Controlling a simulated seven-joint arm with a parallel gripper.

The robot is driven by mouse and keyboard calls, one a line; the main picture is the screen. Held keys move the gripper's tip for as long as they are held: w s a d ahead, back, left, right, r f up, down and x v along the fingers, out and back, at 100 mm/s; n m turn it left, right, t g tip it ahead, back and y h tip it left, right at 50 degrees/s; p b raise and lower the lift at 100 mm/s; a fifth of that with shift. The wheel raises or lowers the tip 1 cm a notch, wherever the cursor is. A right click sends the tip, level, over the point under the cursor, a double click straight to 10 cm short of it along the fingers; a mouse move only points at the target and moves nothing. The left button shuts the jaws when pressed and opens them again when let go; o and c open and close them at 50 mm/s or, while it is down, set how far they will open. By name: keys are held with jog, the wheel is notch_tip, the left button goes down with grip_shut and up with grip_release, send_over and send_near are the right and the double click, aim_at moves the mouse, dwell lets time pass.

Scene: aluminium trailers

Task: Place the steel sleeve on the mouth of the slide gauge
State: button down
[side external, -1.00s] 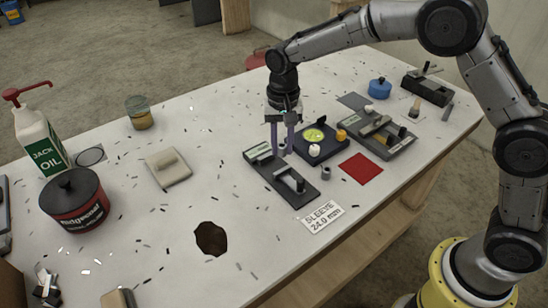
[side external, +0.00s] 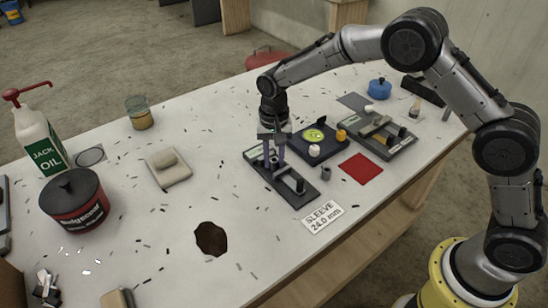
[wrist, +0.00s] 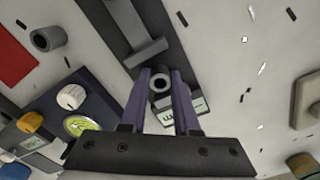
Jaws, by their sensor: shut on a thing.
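The slide gauge (side external: 304,196) is a dark flat plate with raised grey parts, lying on the white table beneath my gripper. It also shows in the wrist view (wrist: 168,28), with a grey crossbar (wrist: 146,53) and a pale label near the fingers. My gripper (side external: 276,170) points down over the gauge's far half.
A dark block with a yellow-green dial (side external: 313,135) and another grey fixture (side external: 393,145) lie to the right. A "SLEEVE 24.0 mm" card (side external: 322,217) lies in front.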

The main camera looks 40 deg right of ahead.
aim_at(274, 160)
jog(key=c, duration=0.6)
grip_release()
jog(key=shift+c, duration=0.2)
notch_tip(274, 160, up, 12)
jog(key=r, duration=0.1)
jog(key=s+d+r+n+t, duration=0.2)
jog(key=s+d+r, duration=0.3)
jog(key=s+r, duration=0.25)
jog(key=s+d+n+t, duration=0.1)
jog(key=s+d+n, duration=0.1)
jog(key=s, duration=1)
jog(key=s+d+n+t, duration=0.2)
jog(key=s+d, duration=0.3)
jog(key=s, duration=0.8)
jog(key=shift+s+d+f+n+t, duration=0.2)
jog(key=shift+d+f+n+t, duration=0.1)
jog(key=shift+n, duration=0.1)
